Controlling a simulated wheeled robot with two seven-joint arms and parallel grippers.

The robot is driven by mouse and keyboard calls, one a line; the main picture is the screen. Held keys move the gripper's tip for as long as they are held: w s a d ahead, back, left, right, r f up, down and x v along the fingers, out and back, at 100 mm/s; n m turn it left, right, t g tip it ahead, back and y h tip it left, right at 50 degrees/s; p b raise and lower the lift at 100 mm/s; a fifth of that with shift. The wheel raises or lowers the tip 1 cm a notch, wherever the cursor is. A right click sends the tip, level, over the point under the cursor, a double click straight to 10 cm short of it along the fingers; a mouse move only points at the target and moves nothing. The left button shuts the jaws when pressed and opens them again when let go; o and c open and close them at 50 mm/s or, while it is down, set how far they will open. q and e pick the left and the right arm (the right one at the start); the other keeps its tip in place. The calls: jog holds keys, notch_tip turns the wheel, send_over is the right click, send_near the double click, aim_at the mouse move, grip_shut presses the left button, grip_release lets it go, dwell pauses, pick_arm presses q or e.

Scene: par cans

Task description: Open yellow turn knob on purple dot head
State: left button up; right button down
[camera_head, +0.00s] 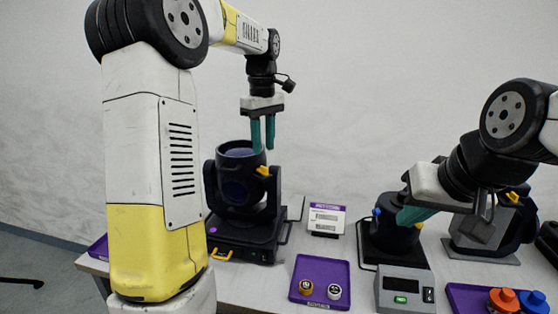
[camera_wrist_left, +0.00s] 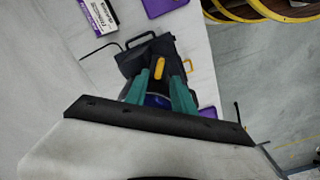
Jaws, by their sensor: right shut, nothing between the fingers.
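The dark stage-light head (camera_head: 238,190) stands upright on a black base (camera_head: 245,238) with a small purple dot (camera_head: 212,230) at its left. Its yellow turn knob (camera_head: 263,171) is on the right side of the head; it also shows in the left wrist view (camera_wrist_left: 160,68). My left gripper (camera_head: 262,148) points down just above the knob, its teal fingers apart and empty. In the left wrist view the knob appears between and beyond the fingertips (camera_wrist_left: 160,85); contact cannot be told. My right gripper (camera_head: 408,218) is shut and empty by the middle dark unit (camera_head: 392,236).
A purple tray (camera_head: 299,262) holds a gold and a silver knob. A grey meter box (camera_head: 405,290) stands right of it. Another dark head (camera_head: 490,232) is at right. A second purple tray (camera_head: 463,298) holds orange and blue knobs. A label card (camera_head: 326,218) stands behind.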

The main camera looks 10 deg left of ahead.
aim_at(264, 167)
pick_arm(q)
notch_tip(264, 167, down, 6)
jog(key=shift+r, duration=0.1)
grip_shut()
